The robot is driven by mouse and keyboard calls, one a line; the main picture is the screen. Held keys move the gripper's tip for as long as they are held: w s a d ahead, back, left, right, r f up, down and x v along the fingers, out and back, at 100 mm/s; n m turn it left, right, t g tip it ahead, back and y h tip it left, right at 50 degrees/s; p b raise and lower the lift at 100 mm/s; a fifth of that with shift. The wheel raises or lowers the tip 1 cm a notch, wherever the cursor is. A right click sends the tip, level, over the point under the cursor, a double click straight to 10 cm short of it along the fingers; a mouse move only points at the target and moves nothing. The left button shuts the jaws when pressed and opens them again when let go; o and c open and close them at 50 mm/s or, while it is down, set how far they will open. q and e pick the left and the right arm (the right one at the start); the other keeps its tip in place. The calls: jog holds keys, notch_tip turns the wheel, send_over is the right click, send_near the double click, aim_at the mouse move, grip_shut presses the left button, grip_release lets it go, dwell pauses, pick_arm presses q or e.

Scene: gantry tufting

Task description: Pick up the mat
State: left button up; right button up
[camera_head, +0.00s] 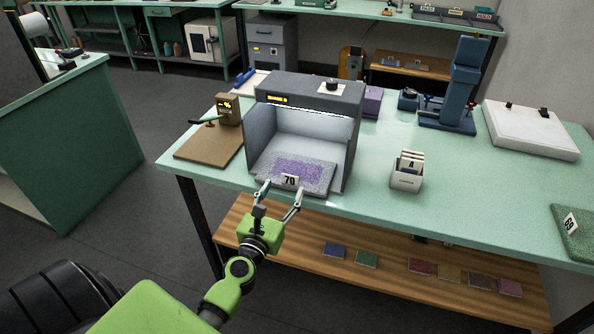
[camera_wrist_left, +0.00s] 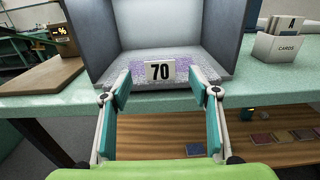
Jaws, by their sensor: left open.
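The mat (camera_head: 312,170) is grey with a purple middle and lies flat on the floor of a grey open-fronted booth (camera_head: 352,110) on the green table. A white tag reading 70 (camera_head: 290,181) stands at its front edge. My left gripper (camera_head: 282,188) is at the booth's front, its fingers open on either side of the tag. In the left wrist view the mat (camera_wrist_left: 205,79) lies beyond the open fingers, with the tag between them. I cannot tell whether the fingers touch the mat. My right gripper is not in view.
A card box (camera_head: 406,178) stands right of the booth, and a brown board with a small display (camera_head: 205,148) stands left. A blue press (camera_head: 455,95), a white slab (camera_head: 530,130) and a green mat tagged 66 (camera_head: 575,235) are further right. A wooden shelf (camera_head: 390,265) below holds several coloured swatches.

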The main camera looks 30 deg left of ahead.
aim_at(290, 177)
pick_arm(q)
jog(key=x, duration=0.5)
jog(key=shift+f, duration=0.1)
jog(key=shift+c, duration=0.5)
jog(key=c, duration=1.3)
jog(key=shift+o, duration=0.2)
jog(key=shift+p, duration=0.35)
